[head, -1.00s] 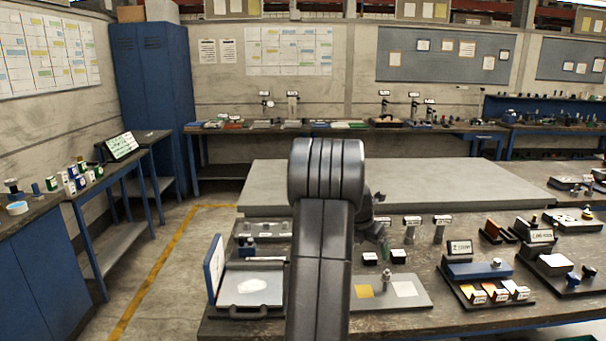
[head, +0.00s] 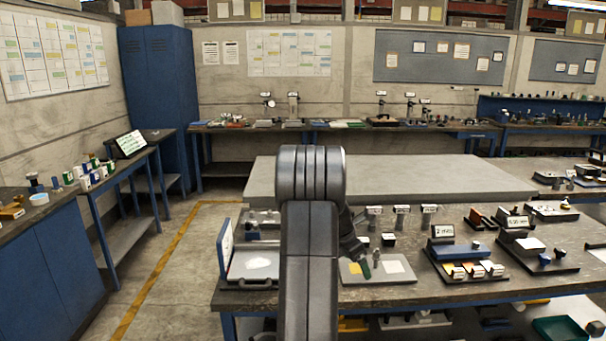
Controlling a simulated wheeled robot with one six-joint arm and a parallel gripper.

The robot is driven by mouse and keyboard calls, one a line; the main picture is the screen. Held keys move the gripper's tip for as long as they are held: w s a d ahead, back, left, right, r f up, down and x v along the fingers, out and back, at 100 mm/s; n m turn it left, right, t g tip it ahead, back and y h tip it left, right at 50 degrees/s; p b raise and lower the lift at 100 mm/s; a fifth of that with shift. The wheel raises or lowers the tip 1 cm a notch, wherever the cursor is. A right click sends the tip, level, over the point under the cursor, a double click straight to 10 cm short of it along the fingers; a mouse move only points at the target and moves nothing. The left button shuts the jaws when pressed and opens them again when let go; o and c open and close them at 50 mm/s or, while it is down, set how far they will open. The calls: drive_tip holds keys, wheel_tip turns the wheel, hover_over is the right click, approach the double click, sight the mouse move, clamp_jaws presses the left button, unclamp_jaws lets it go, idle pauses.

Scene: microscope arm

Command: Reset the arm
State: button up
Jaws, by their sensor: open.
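My gripper (head: 366,268) is small in the head view, just right of my grey arm link. It points down over a grey plate (head: 400,277) with a yellow square and a white square, near a small knob (head: 377,256) on that plate. A dark green part shows at the gripper's end. I cannot tell if it is a fingertip or a separate piece, or if it touches the plate. No held object can be made out. The arm link hides part of the bench behind it.
A tray with a raised lid (head: 256,268) stands left of my arm. A stand marked 2 (head: 459,252) with several coloured cards is to the right. A raised grey slab (head: 430,178) lies behind. A green bin (head: 563,329) is low at right. The floor at left is clear.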

drive_tip(key=shift+s+a+f+m+g, duration=0.3)
drive_tip(key=shift+s+a+f+m, duration=0.2)
drive_tip(key=shift+s+m, duration=0.3)
drive_tip(key=shift+w, duration=0.1)
drive_tip(key=shift+r, duration=0.1)
